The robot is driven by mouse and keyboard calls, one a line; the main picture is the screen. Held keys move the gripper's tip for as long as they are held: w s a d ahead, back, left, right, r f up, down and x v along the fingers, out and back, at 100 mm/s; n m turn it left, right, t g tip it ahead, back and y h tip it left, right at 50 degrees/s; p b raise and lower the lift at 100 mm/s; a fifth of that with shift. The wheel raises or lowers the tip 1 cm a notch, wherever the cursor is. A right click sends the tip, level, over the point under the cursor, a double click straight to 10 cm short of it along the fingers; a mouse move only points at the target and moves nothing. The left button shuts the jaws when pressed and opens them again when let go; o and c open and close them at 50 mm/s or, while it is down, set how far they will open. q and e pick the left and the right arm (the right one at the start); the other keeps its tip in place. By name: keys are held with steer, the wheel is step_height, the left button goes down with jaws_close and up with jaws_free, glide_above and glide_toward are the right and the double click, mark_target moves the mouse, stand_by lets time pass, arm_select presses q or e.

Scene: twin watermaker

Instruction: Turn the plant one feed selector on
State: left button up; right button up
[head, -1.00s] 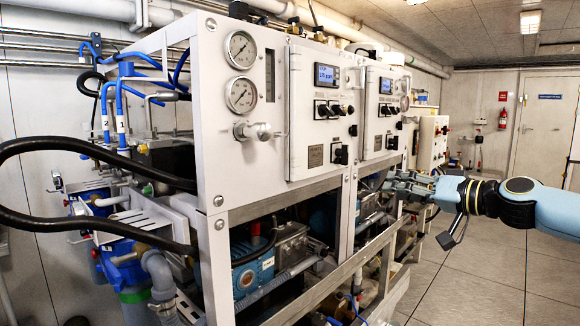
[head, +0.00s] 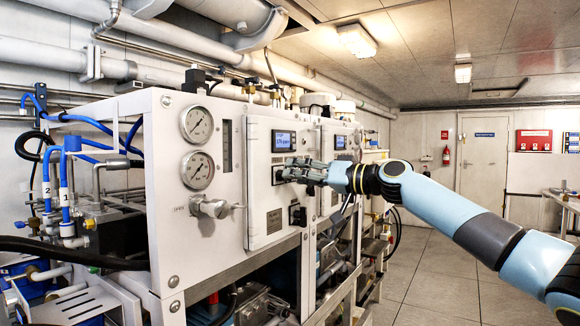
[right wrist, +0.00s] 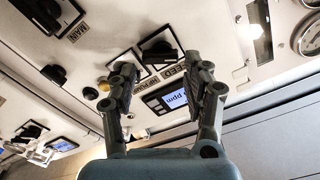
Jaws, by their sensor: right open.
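The plant one panel (head: 262,225) is a white cabinet door with a small display (head: 284,141). In the right wrist view, which shows the panel upside down, the feed selector (right wrist: 158,48) is a black knob on a plate beside the "FEED" label. Whether it is on or off I cannot tell. My right gripper (head: 290,172) is at the panel just below the display and hides part of the selector row. In the right wrist view the gripper (right wrist: 165,76) is open, its two fingers apart, with the selector showing beyond and between the tips. Contact is not visible. My left gripper is out of view.
A lower black switch (head: 297,214) sits below the gripper. Two gauges (head: 197,125) and a protruding valve (head: 209,208) are left of the panel. A second cabinet with its own display (head: 341,142) stands beyond. The floor (head: 430,265) on the right is clear.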

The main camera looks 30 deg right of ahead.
steer(key=shift+x, duration=1.5)
steer(key=shift+c, duration=0.4)
steer(key=c, duration=0.8)
steer(key=shift+m, duration=0.3)
steer(key=shift+f+m+p, duration=0.15)
steer(key=shift+m+p, duration=0.45)
steer(key=shift+m, duration=2.2)
steer(key=shift+f+m+p, duration=0.15)
steer(key=shift+m+p, duration=0.45)
steer(key=shift+m, duration=2.2)
